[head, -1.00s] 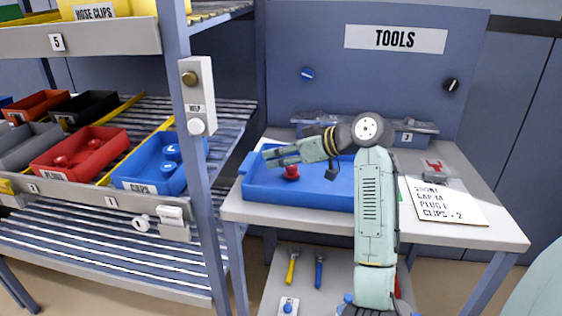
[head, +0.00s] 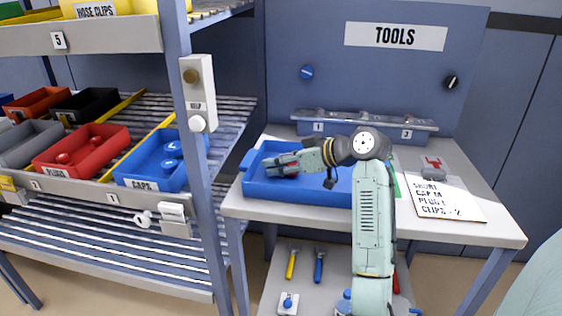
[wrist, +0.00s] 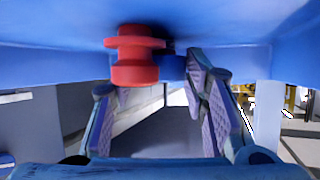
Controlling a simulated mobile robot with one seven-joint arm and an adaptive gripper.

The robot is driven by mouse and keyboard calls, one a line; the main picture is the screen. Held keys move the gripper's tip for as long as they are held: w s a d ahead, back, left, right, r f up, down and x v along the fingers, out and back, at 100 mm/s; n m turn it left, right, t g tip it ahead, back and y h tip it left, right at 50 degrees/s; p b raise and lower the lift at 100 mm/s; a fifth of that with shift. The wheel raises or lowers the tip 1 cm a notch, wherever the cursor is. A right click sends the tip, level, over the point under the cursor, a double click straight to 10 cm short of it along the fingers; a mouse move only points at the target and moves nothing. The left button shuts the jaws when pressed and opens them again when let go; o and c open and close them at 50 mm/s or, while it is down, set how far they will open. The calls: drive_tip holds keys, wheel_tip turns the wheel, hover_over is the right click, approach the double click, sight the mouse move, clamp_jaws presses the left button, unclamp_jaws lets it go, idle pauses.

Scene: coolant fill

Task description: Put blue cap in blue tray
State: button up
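The blue tray (head: 300,194) sits on the table. A red plug (wrist: 136,55) lies in it; a small darker blue piece (wrist: 172,68), possibly a blue cap, shows beside the plug, partly hidden. Blue caps (head: 171,155) also lie in the blue bin labelled CAPS (head: 150,184) on the shelf at left. My gripper (head: 274,164) is over the left part of the tray and hides most of the plug in the head view. In the wrist view its fingers (wrist: 155,112) are apart with nothing gripped between them.
A red bin labelled PLUGS (head: 98,160) stands left of the caps bin. A shelf post (head: 193,150) stands between shelf and table. A grey numbered rack (head: 365,124) is at the table's back, and a written card (head: 447,202) lies at right.

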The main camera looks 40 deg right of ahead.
drive_tip(key=o, duration=0.4)
wheel_tip(320, 180, down, 2)
drive_tip(key=shift+g, duration=0.3)
drive_tip(key=shift+o, duration=0.2)
drive_tip(key=shift+r, duration=0.25)
drive_tip(key=b+v, duration=0.1)
drive_tip(key=v, duration=0.5)
drive_tip(key=r+b+v, duration=0.1)
drive_tip(key=v, duration=0.5)
drive_tip(key=shift+s+r, duration=0.1)
